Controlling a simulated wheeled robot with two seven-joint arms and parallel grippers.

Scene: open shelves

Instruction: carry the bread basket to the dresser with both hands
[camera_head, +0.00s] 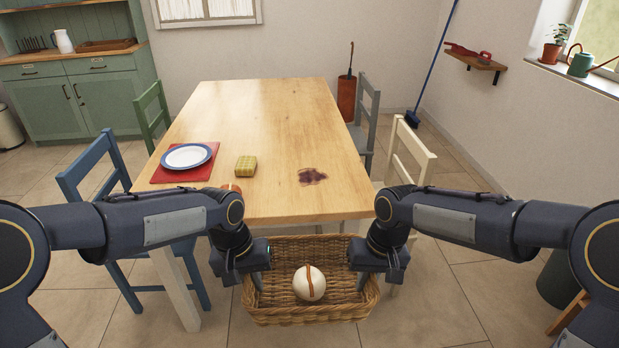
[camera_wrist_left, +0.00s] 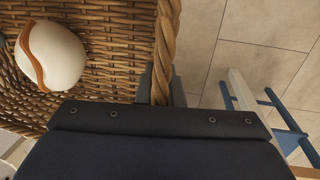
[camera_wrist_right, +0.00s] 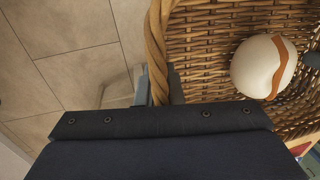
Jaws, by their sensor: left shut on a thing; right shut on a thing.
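The wicker bread basket (camera_head: 310,311) hangs between my two grippers, in front of the near end of the table. A cream round object with a brown stripe (camera_head: 309,283) lies inside it and also shows in the left wrist view (camera_wrist_left: 58,60). My left gripper (camera_head: 257,278) is shut on the basket's left rim; the rope-like rim (camera_wrist_left: 166,45) runs between its fingers. My right gripper (camera_head: 365,279) is shut on the right rim (camera_wrist_right: 155,40). The green dresser (camera_head: 88,97) stands at the back left, with a tray (camera_head: 105,45) and a white jug (camera_head: 63,41) on its top.

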